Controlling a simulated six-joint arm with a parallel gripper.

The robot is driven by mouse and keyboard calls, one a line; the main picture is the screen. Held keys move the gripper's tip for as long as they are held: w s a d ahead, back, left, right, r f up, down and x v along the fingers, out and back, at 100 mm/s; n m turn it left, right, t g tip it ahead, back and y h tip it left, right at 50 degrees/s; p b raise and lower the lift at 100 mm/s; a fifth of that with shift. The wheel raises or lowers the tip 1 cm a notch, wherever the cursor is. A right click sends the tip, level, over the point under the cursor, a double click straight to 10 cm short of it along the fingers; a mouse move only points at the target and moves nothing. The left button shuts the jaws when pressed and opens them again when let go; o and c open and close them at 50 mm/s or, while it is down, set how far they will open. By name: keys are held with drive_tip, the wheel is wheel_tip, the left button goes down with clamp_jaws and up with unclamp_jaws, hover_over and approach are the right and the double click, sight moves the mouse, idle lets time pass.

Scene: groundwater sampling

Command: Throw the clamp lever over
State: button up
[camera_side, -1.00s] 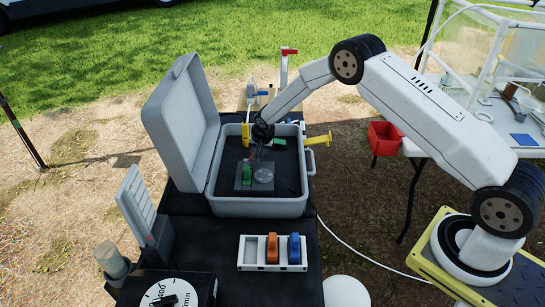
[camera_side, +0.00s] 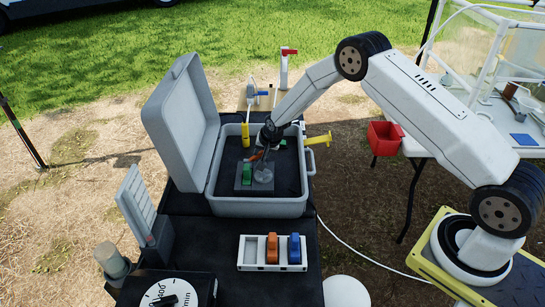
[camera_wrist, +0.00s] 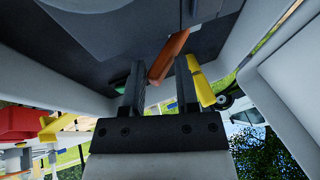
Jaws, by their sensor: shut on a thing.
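The clamp lever is an orange-red bar (camera_side: 256,155) inside the open grey case, above a dark block with a green part (camera_side: 247,174). My gripper (camera_side: 263,160) reaches down into the case from above and hides part of the lever and a clear round piece (camera_side: 264,178). In the wrist view the orange lever (camera_wrist: 170,55) slants down between the two dark fingers of my gripper (camera_wrist: 160,76). The fingers are shut on its end.
The case (camera_side: 260,207) has high walls, with its raised lid (camera_side: 184,125) at the left. A white rack (camera_side: 258,267) with orange and blue parts sits in front.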

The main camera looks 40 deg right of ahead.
drive_tip(key=shift+o, duration=0.2)
drive_tip(key=shift+s+d+f+y, duration=0.15)
drive_tip(key=shift+s+f+y, duration=0.15)
drive_tip(key=shift+s+f, duration=0.35)
idle(0.9)
drive_tip(key=shift+w, duration=0.1)
drive_tip(key=o, duration=0.7)
drive_tip(key=shift+o, duration=0.2)
drive_tip(key=shift+w+t, duration=0.15)
drive_tip(key=shift+t, duration=0.15)
drive_tip(key=shift+d+r, duration=0.1)
drive_tip(key=shift+r, duration=0.05)
drive_tip(key=shift+r, duration=0.1)
drive_tip(key=shift+r, duration=0.4)
drive_tip(key=shift+s+v, duration=0.25)
drive_tip(key=shift+v, duration=3.1)
drive_tip(key=shift+f, duration=0.1)
